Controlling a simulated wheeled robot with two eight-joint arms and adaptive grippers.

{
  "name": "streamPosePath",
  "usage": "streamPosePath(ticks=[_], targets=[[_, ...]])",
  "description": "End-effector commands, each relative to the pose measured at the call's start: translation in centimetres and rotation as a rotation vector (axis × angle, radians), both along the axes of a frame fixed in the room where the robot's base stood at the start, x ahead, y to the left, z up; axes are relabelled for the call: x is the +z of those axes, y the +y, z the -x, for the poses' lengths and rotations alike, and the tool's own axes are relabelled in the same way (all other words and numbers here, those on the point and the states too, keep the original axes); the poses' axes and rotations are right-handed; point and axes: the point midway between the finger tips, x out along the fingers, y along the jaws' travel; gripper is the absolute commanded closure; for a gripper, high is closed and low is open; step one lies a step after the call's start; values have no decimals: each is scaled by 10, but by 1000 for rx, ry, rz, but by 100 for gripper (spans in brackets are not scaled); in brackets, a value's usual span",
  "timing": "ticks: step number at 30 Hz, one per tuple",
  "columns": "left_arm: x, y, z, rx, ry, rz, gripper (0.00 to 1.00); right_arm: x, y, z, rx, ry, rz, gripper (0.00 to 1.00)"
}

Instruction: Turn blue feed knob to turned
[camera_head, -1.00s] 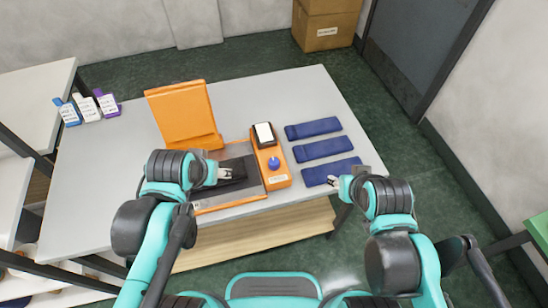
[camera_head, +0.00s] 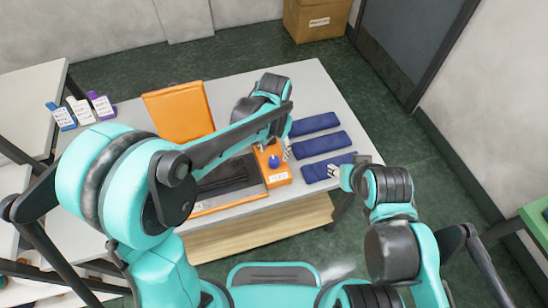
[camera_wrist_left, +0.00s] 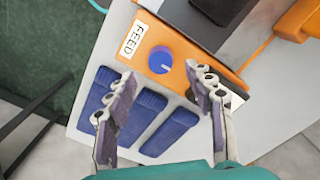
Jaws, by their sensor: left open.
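The blue feed knob (camera_head: 274,161) stands on the orange panel (camera_head: 280,181) at the right of the machine on the table. In the left wrist view the knob (camera_wrist_left: 160,58) is round, with a small white mark, beside a "FEED" label (camera_wrist_left: 133,38). My left gripper (camera_head: 286,152) is just right of the knob in the head view, partly hidden by its arm. In the left wrist view its two fingers (camera_wrist_left: 160,84) are spread and empty, with the knob beyond their tips. My right gripper (camera_head: 335,172) is beside the nearest blue strip; its jaw opening is too small to judge.
Several dark blue strips (camera_head: 316,124) lie at the table's right side. An orange upright board (camera_head: 180,113) stands behind the machine. Small labelled bottles (camera_head: 80,112) stand at the left. A cardboard box (camera_head: 318,20) is on the floor behind.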

Motion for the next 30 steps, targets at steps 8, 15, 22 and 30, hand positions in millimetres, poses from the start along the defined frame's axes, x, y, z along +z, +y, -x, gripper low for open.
streamPosePath(ticks=[8,15,22,30], targets=[[-45,0,0,1,-1,0,47,-16,0,0,0,0,0,60],[-53,1,0,2,-2,1,47,-17,0,0,0,0,0,60],[-52,1,0,2,-2,1,65,-17,0,0,0,0,0,60],[-52,1,0,1,-2,1,97,-17,0,0,0,0,0,60]])
